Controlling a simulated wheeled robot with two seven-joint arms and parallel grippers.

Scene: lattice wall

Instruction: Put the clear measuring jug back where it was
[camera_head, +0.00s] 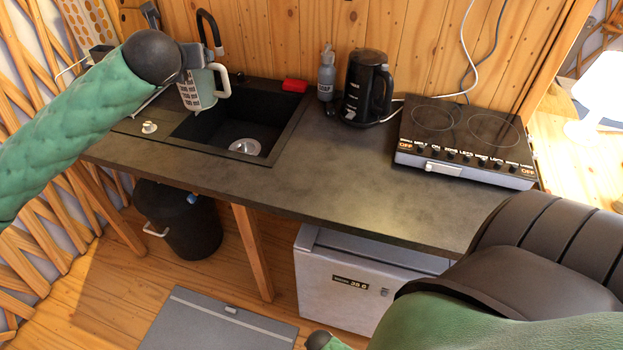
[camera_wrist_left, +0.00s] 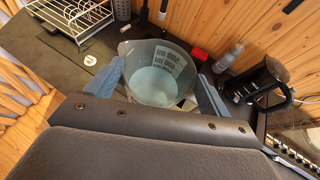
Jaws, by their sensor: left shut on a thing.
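The clear measuring jug (camera_head: 197,92) has printed markings and a pale handle. It hangs upright or nearly so above the left part of the sink. My left gripper (camera_head: 195,62) is shut on it from above. In the left wrist view, the jug (camera_wrist_left: 158,75) sits between the two blue-grey fingers, and its inside looks pale blue; I cannot tell whether it holds liquid. My right arm shows at the lower right of the head view, but its gripper is out of view.
The black sink (camera_head: 236,128) is under the jug, with the tap (camera_head: 209,30) behind. A red sponge (camera_head: 295,86), grey bottle (camera_head: 326,74), black kettle (camera_head: 366,88) and hob (camera_head: 466,135) stand to the right. The counter middle (camera_head: 330,165) is clear. A white dish rack (camera_wrist_left: 70,15) is at left.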

